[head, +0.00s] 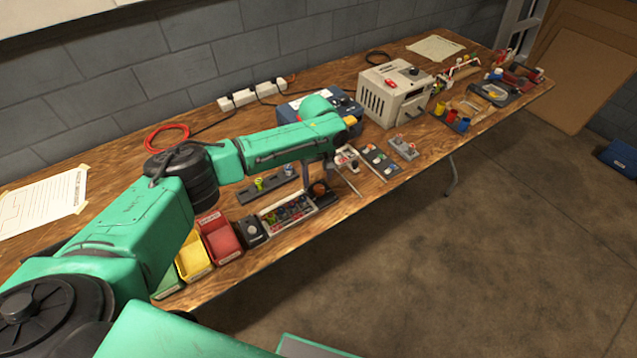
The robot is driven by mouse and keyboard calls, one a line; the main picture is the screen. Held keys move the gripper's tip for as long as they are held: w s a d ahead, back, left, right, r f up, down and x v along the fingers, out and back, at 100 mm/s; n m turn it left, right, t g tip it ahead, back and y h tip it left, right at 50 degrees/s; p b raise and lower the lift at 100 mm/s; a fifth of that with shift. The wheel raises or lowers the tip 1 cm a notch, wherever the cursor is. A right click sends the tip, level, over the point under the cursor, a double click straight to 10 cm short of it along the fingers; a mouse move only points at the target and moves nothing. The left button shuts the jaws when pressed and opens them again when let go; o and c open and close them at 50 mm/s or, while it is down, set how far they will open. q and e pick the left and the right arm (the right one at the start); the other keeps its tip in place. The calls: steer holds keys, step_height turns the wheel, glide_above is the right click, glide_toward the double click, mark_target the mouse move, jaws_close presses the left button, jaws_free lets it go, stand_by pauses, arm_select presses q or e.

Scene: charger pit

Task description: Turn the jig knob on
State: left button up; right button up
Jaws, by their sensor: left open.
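My left arm reaches in from the left over the wooden workbench. My left gripper (327,172) points down near the bench's front edge, open, with its fingers small and partly hidden. Just below it is a dark unit with a round brownish top (319,190); I cannot tell whether they touch. To its right are small grey plates with knobs or buttons (380,161), (403,147) and (347,158). A black box with a round knob (250,231) stands to the left. I cannot tell which of these carries the jig knob. My right gripper is out of view.
A tray of small coloured parts (288,214) and red (219,238) and yellow bins (193,257) line the front edge. A beige power box (395,92) and a blue case (290,110) stand behind. A red cable coil (167,138) lies at back left.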

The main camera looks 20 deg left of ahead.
mark_target(319, 187)
arm_select(q)
steer(key=f, duration=0.4)
steer(key=shift+w+f, duration=0.25)
steer(key=shift+w, duration=0.1)
steer(key=shift+s+r, duration=0.1)
steer(key=shift+s, duration=0.05)
steer(key=c, duration=0.5)
jaws_close()
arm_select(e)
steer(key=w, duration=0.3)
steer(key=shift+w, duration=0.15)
